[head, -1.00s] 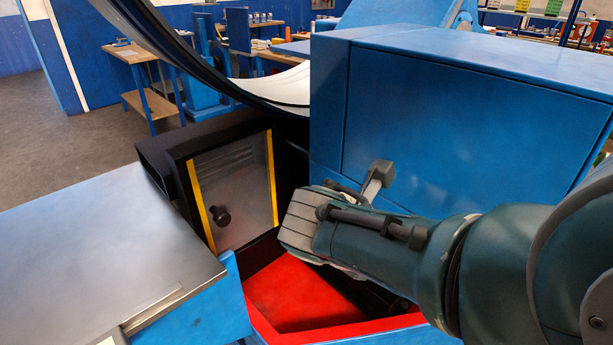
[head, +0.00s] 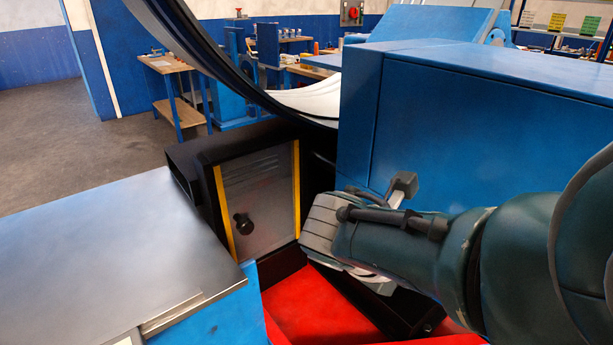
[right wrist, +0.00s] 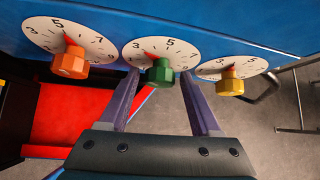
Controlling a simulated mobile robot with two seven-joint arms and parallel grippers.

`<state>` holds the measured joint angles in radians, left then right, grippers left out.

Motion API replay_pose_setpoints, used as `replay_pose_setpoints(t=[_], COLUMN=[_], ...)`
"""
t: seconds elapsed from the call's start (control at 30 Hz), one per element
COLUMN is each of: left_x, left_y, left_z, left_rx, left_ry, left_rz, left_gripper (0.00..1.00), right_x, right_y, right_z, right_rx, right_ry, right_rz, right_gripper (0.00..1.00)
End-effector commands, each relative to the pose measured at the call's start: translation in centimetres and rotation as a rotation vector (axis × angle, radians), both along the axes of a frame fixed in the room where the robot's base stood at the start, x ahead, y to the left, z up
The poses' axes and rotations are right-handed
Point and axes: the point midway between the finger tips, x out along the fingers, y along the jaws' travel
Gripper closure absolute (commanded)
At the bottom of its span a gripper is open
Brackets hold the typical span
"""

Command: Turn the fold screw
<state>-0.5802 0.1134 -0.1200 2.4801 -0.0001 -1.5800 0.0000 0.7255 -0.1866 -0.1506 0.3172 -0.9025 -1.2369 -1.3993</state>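Three screws with hexagonal knobs stand on white numbered dials in the right wrist view: an orange knob (right wrist: 70,63), a green knob (right wrist: 160,72) and a yellow knob (right wrist: 229,84). No label shows which one is the fold screw. My right gripper (right wrist: 159,76) is open, with its fingers apart on either side of the green knob; I cannot tell whether they touch it. In the head view my right arm (head: 400,248) reaches in front of the blue housing (head: 470,120); the dials and fingertips are hidden there. My left gripper is not in view.
A dark frame with a clear panel, yellow edges and a black knob (head: 243,222) stands left of my arm. A red tray (head: 310,305) lies below. A grey metal table top (head: 100,240) fills the left front. Open floor (head: 50,125) shows beyond.

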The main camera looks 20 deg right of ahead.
Motion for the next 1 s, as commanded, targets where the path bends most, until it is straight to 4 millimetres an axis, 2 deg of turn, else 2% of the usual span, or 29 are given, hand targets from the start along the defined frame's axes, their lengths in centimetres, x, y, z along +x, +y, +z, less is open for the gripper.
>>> replay_pose_setpoints(t=[0.07, 0.37, 0.7, 0.83, 1.0], left_x=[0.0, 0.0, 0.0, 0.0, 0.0], left_y=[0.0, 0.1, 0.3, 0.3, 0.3], left_z=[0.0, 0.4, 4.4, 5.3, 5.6], left_rx=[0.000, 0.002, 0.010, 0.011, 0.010], left_ry=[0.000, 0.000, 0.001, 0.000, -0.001], left_rz=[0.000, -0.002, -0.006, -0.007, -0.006], left_gripper=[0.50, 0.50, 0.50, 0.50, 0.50], right_x=[0.0, 0.0, -1.0, -1.4, -1.7], right_y=[0.0, 0.3, 4.7, 6.1, 6.9], right_z=[0.0, 0.5, 5.1, 6.3, 7.0], right_rx=[0.000, 0.000, 0.003, 0.002, 0.000], right_ry=[0.000, -0.001, -0.001, 0.000, -0.001], right_rz=[0.000, 0.001, 0.003, 0.002, 0.001], right_gripper=[0.26, 0.26, 0.26, 0.26, 0.26])
